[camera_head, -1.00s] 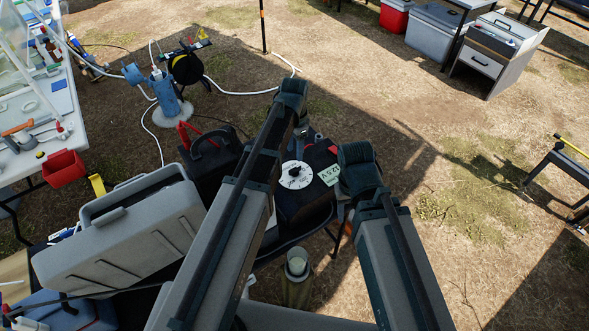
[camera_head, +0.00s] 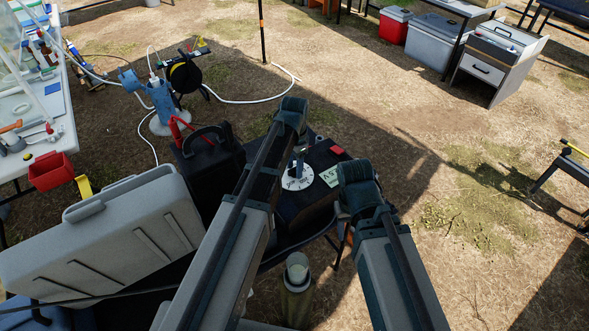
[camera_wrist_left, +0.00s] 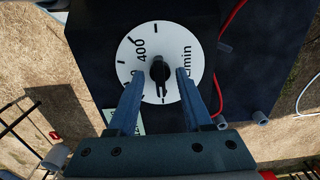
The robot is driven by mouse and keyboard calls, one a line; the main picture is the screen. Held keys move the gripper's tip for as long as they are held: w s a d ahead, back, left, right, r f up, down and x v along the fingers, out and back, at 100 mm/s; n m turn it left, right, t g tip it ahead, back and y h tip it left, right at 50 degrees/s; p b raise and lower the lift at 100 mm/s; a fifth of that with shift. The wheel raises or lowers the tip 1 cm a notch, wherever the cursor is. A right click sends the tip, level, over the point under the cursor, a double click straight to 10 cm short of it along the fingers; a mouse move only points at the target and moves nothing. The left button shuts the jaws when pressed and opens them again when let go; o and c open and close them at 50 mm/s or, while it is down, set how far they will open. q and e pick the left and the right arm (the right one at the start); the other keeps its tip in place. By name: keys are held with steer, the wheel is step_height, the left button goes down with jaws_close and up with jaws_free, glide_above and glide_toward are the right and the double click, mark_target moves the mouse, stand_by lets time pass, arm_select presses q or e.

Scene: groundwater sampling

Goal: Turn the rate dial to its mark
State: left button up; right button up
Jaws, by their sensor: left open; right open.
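The rate dial is a white round face (camera_wrist_left: 176,43) with black ticks, "400" and "/min", on a dark box (camera_wrist_left: 91,40). Its black knob (camera_wrist_left: 160,70) has a narrow end pointing towards the bottom of the left wrist view. My left gripper (camera_wrist_left: 160,76) is open, its fingers on either side of the knob with visible gaps. In the head view the dial face (camera_head: 298,183) is partly covered by my left gripper (camera_head: 299,160). I cannot tell which tick is the mark. My right arm is folded right of the box, and its gripper is hidden.
A green flask (camera_head: 296,290) stands in front. A card (camera_head: 328,176) lies beside the dial. Red cable (camera_wrist_left: 226,25) runs along the box.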

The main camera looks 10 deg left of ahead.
arm_select(q)
jaws_close()
steer(key=m, duration=0.3)
steer(key=shift+m, duration=0.3)
steer(key=m, duration=1)
steer(key=shift+m, duration=0.4)
jaws_free()
steer(key=shift+r, duration=0.1)
